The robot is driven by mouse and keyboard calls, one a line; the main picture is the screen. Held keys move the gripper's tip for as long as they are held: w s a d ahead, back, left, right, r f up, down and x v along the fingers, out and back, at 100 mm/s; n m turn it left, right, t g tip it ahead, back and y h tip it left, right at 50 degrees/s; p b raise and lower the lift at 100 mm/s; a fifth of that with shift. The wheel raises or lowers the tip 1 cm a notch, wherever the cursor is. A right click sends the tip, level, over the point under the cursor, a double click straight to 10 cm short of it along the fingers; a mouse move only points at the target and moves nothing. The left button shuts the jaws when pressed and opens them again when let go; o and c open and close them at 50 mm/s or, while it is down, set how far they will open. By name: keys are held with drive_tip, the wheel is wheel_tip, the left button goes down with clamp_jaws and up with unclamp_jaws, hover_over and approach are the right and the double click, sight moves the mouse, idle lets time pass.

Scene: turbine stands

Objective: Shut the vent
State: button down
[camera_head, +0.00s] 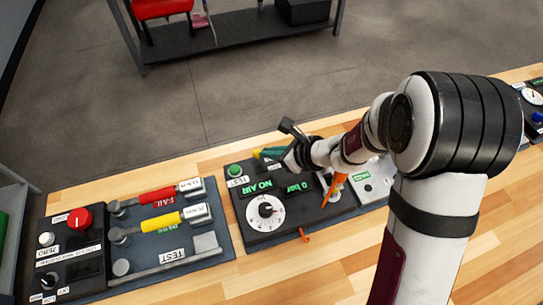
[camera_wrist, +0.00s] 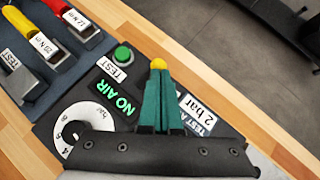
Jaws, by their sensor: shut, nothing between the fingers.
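The panel carries a white dial (camera_head: 265,212), a green button (camera_head: 235,170) and green displays reading "NO AIR" and "0 bar". An orange lever (camera_head: 337,187) stands at the panel's right side, partly behind my arm. A small orange piece (camera_head: 303,235) sticks out at its front edge. No vent label is readable, so I cannot tell which part is the vent.
Left of the panel, a test stand (camera_head: 165,246) holds red-handled and yellow-handled torque tools. A control box (camera_head: 70,255) with a red knob stands further left. A grey plate (camera_head: 372,182) lies right of the panel. The wooden bench (camera_head: 335,262) is clear in front.

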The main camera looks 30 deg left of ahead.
drive_tip(key=shift+r, duration=0.5)
drive_tip(key=w+d+r, duration=0.1)
drive_tip(key=d+r, duration=0.3)
drive_tip(key=r, duration=0.4)
drive_tip(key=shift+w+d+r, duration=0.2)
drive_tip(key=shift+d+r, duration=0.05)
drive_tip(key=shift+r, duration=0.15)
drive_tip(key=s+d+r+n+g+h, duration=0.2)
drive_tip(key=s+d+n+h, duration=0.5)
drive_tip(key=s+d+n, duration=0.7)
drive_tip(key=s+d, duration=0.7)
drive_tip(key=s, duration=0.1)
drive_tip(key=shift+s+h, duration=0.2)
drive_tip(key=shift+h, duration=0.1)
